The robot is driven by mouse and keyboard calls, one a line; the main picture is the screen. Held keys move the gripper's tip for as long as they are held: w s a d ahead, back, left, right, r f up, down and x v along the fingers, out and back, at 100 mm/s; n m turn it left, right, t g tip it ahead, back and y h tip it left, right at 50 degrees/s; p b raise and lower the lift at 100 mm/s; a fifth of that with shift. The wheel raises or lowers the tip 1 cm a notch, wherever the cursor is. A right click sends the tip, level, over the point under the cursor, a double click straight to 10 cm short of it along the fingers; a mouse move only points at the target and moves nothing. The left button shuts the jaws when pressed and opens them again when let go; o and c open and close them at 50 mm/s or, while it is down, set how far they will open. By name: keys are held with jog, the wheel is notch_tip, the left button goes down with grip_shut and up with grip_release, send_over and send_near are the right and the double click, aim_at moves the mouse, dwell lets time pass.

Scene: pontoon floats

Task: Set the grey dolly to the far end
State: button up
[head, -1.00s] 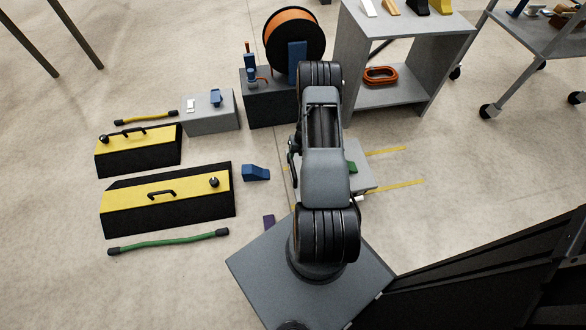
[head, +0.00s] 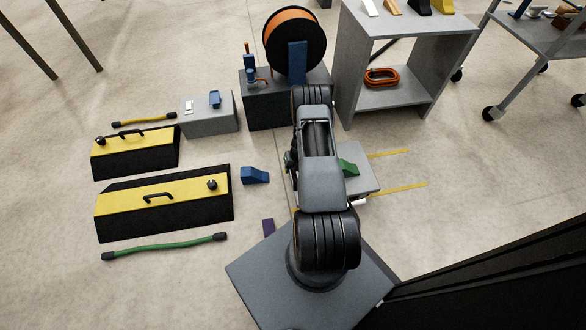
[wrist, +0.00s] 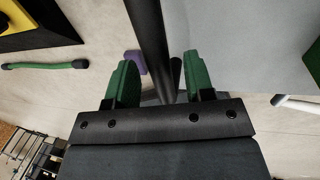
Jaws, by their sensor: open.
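The grey dolly (head: 366,184) is a flat platform on the floor just right of my arm, which hides its left part. A green wedge (head: 348,168) lies on it. Two yellow floor lines (head: 405,187) run out to the right from beside it. In the wrist view, the dolly's grey top (wrist: 250,45) fills the upper right. My gripper (wrist: 160,66) has its green fingers spread apart. A dark bar (wrist: 150,35) shows between them in that view; I cannot tell whether they touch it. My arm hides the gripper in the head view.
A blue wedge (head: 254,175) and a purple piece (head: 268,226) lie left of my arm. Yellow-topped black floats (head: 165,219) lie further left. A grey shelf (head: 390,98) and a wheeled cart (head: 545,45) stand behind.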

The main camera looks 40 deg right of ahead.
jog(key=shift+c, duration=0.5)
grip_shut()
